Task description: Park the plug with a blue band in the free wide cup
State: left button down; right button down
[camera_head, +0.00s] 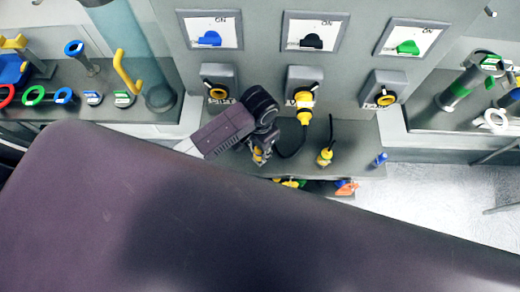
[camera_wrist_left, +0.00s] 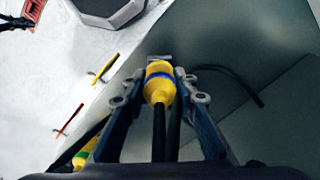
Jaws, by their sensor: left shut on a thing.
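My left gripper (camera_head: 260,152) comes in over the grey shelf below the sockets. It is shut on a yellow plug (camera_head: 257,155), mostly hidden by the fingers in the head view. In the left wrist view the plug (camera_wrist_left: 159,82) sits between the fingertips (camera_wrist_left: 160,75), with a blue band around its yellow body and a black cable trailing from it. I cannot make out a free wide cup in either view. My right gripper is not in view.
One yellow plug (camera_head: 305,107) is in the middle socket. Another yellow plug (camera_head: 325,158) with a black cable stands on the shelf. A small blue item (camera_head: 380,159) is at the shelf's right end. An orange item (camera_head: 346,187) lies below the front edge.

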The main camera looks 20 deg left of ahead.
pick_arm(q)
jog(key=shift+f, duration=0.2)
jog(key=shift+f, duration=0.45)
jog(key=c, duration=1.5)
grip_release()
jog(key=shift+o, duration=0.2)
notch_tip(320, 180, up, 12)
